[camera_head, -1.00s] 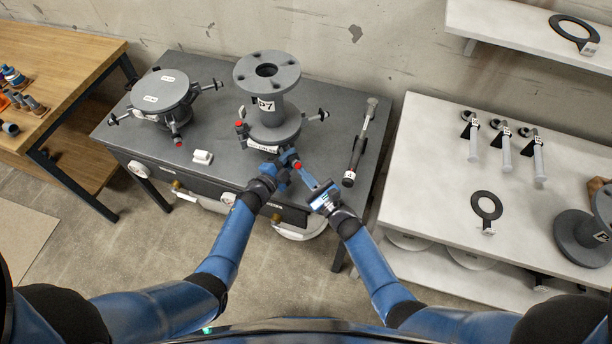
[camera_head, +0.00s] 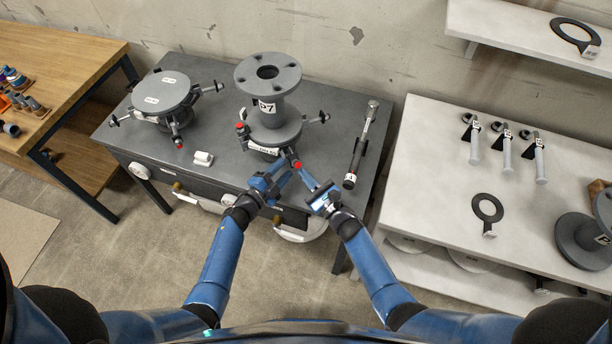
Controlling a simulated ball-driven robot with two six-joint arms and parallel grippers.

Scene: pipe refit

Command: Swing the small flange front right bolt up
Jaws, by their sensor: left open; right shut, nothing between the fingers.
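A grey flange (camera_head: 271,138) on the dark bench carries the grey spool marked P7 (camera_head: 267,88). Swing bolts with dark or red ends stick out around it. The front right bolt (camera_head: 297,165) hangs outward and down, its red end showing. My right gripper (camera_head: 301,172) is shut and empty, its tip at or just below that red end; contact cannot be told. My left gripper (camera_head: 278,176) is open, just left of and below the same bolt, apart from it.
A second flanged stub with a labelled lid (camera_head: 160,90) and its own swing bolts stands at the left of the bench (camera_head: 225,113). A wrench-like tool (camera_head: 361,145) lies right. A white table (camera_head: 430,160) holds rings and bolts.

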